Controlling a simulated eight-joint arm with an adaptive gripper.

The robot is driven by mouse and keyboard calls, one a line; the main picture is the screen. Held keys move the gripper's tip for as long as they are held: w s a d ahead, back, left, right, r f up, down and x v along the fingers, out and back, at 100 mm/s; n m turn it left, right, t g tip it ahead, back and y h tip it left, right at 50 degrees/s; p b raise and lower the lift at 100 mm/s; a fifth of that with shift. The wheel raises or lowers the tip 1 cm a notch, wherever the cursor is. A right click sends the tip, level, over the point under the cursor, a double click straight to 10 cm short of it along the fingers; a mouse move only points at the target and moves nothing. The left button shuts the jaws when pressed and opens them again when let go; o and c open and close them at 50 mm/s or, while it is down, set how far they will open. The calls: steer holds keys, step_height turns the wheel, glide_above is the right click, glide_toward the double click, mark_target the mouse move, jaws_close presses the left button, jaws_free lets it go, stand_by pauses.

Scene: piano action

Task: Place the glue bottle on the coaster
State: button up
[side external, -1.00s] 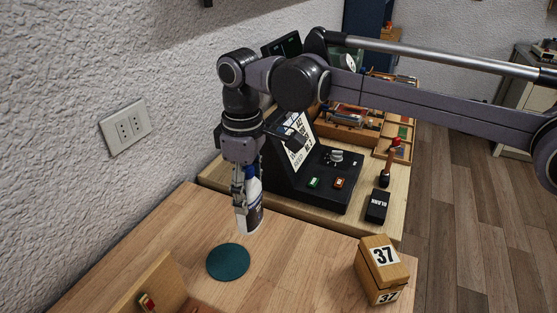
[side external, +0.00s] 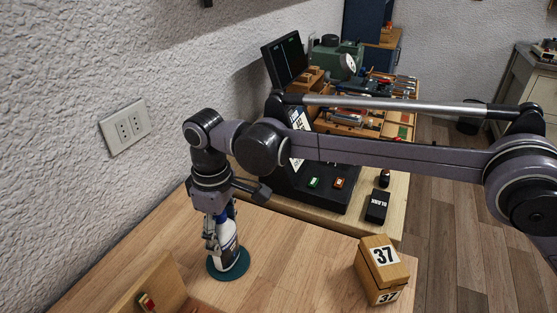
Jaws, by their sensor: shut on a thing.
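The glue bottle (side external: 228,249) is white and blue with a dark label. It stands about upright over the dark green round coaster (side external: 240,267), and its base appears to be on it or just above it; I cannot tell if they touch. My gripper (side external: 215,243) points down and is shut on the bottle, with a finger at its left side. The bottle and gripper hide much of the coaster; its right and front rim show.
A wooden block marked 37 (side external: 383,268) stands at the right of the table (side external: 300,265). A wooden panel (side external: 150,285) is at the front left. A black sloped box (side external: 325,190) and a black BLANK block (side external: 377,206) are behind. The table middle is clear.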

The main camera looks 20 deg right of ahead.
steer(key=o, duration=1.4)
steer(key=shift+f, duration=0.15)
